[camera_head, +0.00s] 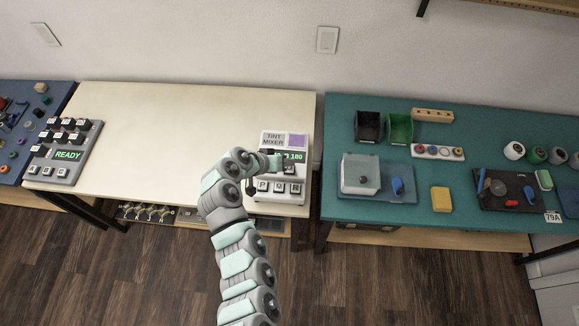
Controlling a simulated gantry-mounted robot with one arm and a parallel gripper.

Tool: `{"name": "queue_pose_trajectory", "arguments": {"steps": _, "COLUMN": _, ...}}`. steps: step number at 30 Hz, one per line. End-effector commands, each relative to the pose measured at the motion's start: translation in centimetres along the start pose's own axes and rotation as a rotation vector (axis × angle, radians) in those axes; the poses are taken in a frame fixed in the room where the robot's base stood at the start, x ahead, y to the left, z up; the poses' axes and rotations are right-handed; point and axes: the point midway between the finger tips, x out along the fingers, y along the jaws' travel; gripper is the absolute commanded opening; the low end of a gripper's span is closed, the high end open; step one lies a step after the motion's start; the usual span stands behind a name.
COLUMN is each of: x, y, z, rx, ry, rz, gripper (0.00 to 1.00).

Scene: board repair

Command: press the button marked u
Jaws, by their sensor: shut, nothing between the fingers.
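The tint mixer (297,205) is a white box at the right end of the cream table, with a purple swatch and a green display partly reading 180. Its front row of white keys (279,187) shows P and R, with a middle letter too small to read surely. My gripper (287,166) is shut and empty over the mixer, hiding part of the display and upper keys. Whether it touches a key cannot be told. No key clearly reads U. A grey keypad (67,171) with a READY display stands at the table's left end; its key letters are too small to read.
The cream table (170,130) is bare between the keypad and the mixer. A teal table (300,240) stands to the right across a narrow gap, with bins (399,128), a clear-lidded box (360,174) and a yellow block (440,199). A white wall stands behind.

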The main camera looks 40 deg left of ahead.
Motion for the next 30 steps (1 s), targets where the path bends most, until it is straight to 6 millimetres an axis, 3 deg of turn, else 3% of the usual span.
{"name": "queue_pose_trajectory", "arguments": {"steps": 30, "x": 0.62, "y": -0.45, "z": 0.46, "rx": 0.000, "ry": 0.000, "rz": 0.000, "gripper": 0.00}}
